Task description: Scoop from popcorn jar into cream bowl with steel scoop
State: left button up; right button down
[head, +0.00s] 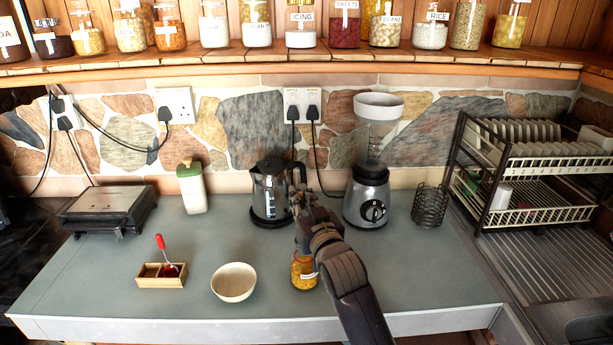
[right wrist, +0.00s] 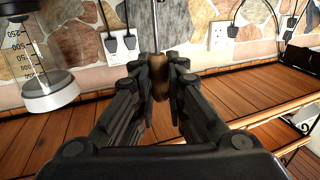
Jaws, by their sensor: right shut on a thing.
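The popcorn jar (head: 304,274), glass with amber kernels and a pale label, stands near the counter's front, partly hidden behind my right arm. The cream bowl (head: 233,284) is to its left and looks empty. My right gripper (head: 298,203) is above and behind the jar in the picture. In the right wrist view its fingers (right wrist: 160,80) are shut on the brown handle of the steel scoop (right wrist: 160,77). A thin steel shaft runs from the handle to that view's top edge. The scoop's head is out of sight, so I cannot tell whether it is in the jar. My left gripper is not in view.
A steel kettle (head: 268,197) and a blender (head: 370,195) stand close behind my right gripper. A wooden box (head: 160,281) with a red-handled utensil is left of the bowl. A wire holder (head: 430,207) and dish rack (head: 525,210) are right. The front-right counter is clear.

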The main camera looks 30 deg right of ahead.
notch_tip(320, 180, down, 13)
jog(key=d+b, duration=0.1)
jog(key=b, duration=0.9)
jog(key=shift+w+d+r, duration=0.2)
jog(key=shift+w+d, duration=0.1)
jog(key=shift+w, duration=0.1)
jog(key=shift+r, duration=0.15)
dwell(0.9)
notch_tip(320, 180, up, 12)
jog(key=p, duration=1.2)
dwell(0.4)
